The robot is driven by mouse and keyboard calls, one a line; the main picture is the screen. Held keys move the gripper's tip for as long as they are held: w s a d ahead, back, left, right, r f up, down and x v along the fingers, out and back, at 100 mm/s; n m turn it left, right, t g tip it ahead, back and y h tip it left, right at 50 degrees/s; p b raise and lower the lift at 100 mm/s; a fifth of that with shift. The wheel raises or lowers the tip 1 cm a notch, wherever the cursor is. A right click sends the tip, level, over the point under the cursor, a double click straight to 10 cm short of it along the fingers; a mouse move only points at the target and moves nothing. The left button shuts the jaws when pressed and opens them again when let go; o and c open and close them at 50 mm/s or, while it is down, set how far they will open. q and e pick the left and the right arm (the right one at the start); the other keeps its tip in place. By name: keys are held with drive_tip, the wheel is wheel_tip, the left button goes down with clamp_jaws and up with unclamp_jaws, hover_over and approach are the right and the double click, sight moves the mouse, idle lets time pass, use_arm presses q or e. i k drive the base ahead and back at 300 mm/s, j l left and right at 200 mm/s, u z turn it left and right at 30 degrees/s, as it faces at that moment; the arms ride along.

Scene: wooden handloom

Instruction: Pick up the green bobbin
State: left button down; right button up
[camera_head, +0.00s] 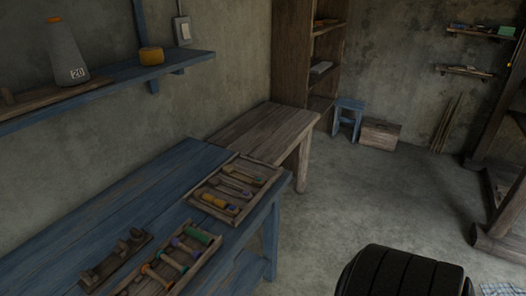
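A green bobbin (199,236) lies in the front wooden tray (217,242) on the blue bench (135,208), near the tray's far right corner. Neither of my grippers shows in the head view.
A second wooden tray (279,172) with several tools lies further back on the bench. A wooden rack (112,262) sits left of the front tray. A brown table (262,131) adjoins the bench's far end. Open floor (350,200) lies to the right.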

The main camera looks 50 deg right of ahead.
sight(205, 239)
drive_tip(key=z, duration=1.05)
drive_tip(key=k+l+u, duration=0.65)
drive_tip(key=i+j, duration=0.05)
drive_tip(key=j, duration=0.05)
